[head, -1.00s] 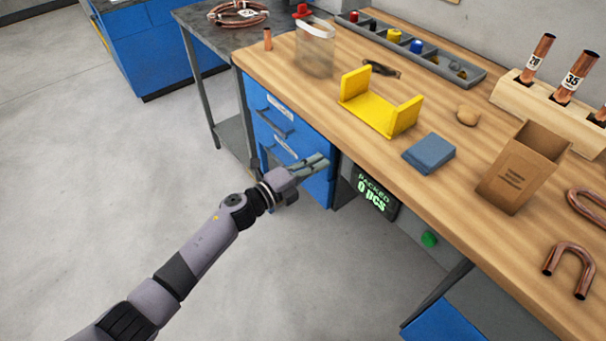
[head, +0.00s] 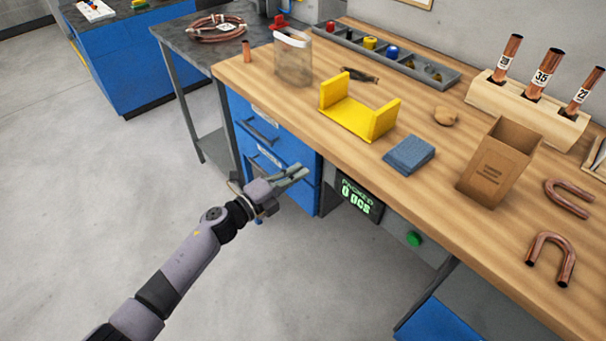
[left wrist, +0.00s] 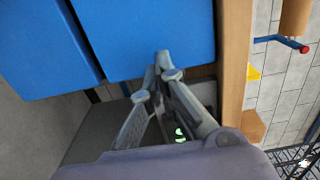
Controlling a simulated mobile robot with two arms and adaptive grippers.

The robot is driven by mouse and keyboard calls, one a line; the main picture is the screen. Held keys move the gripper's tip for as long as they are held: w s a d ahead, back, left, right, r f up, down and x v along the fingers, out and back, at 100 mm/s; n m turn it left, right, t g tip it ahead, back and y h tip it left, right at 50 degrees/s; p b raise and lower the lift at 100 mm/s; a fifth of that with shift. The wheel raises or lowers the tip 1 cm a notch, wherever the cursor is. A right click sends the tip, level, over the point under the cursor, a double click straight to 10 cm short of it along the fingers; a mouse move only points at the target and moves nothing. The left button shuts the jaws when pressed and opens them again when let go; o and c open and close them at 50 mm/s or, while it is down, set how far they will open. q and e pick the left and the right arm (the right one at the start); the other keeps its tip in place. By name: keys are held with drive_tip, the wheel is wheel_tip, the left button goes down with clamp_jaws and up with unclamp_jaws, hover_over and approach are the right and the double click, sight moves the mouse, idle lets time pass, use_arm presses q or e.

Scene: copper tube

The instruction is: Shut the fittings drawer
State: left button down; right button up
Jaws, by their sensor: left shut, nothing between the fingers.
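A blue drawer unit (head: 305,195) stands under the left end of the workbench. It has an upper drawer (head: 262,122) and a lower drawer (head: 258,162), each with a bar handle and a pale label too small to read. I cannot tell which is the fittings drawer, and no open drawer interior shows. My left gripper (head: 298,173) is shut and empty in front of the unit, covering part of the lower front. In the left wrist view the gripper's closed fingertips (left wrist: 163,62) overlap the edge of a blue front (left wrist: 140,35); contact is unclear.
The wooden workbench (head: 300,115) holds a yellow bracket (head: 355,118), a blue-grey block (head: 409,154), a cardboard box (head: 492,170) and copper bends. A counter display (head: 356,198) and a green button (head: 414,239) are under its front edge. The floor at left is clear.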

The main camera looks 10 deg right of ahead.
use_arm(q)
drive_tip(key=shift+v, duration=5.95)
drive_tip(key=a+f+n+t+y+p, duration=0.1)
drive_tip(key=a+f+n+y, duration=0.4)
drive_tip(key=f, duration=0.3)
drive_tip(key=a+f+n+t+y+p, duration=0.1)
drive_tip(key=a+f+n+t+y, duration=0.15)
drive_tip(key=a+f+n, duration=0.4)
drive_tip(key=s+a+f+n+g+y, duration=0.2)
drive_tip(key=s+a+f+n, duration=0.1)
drive_tip(key=s+f, duration=0.4)
drive_tip(key=s+a+f+n+g+y, duration=0.2)
drive_tip(key=s+f+n+y, duration=0.15)
drive_tip(key=f, duration=0.65)
drive_tip(key=s+a+f+n+g, duration=0.1)
drive_tip(key=s+f+n+g, duration=0.1)
drive_tip(key=s, duration=1)
drive_tip(key=s+a+f+n+g+y+p, duration=0.1)
drive_tip(key=s+f+n+g, duration=0.2)
drive_tip(key=s+f, duration=0.4)
drive_tip(key=s+a+f+n+g+y+p, duration=0.1)
drive_tip(key=s+f, duration=0.4)
drive_tip(key=s, duration=1.3)
drive_tip(key=a+n+g, duration=0.1)
drive_tip(key=n+g, duration=0.1)
drive_tip(key=shift+n, duration=0.4)
use_arm(e)
drive_tip(key=r, duration=0.3)
drive_tip(key=s+r, duration=0.1)
drive_tip(key=shift+a+r, duration=0.3)
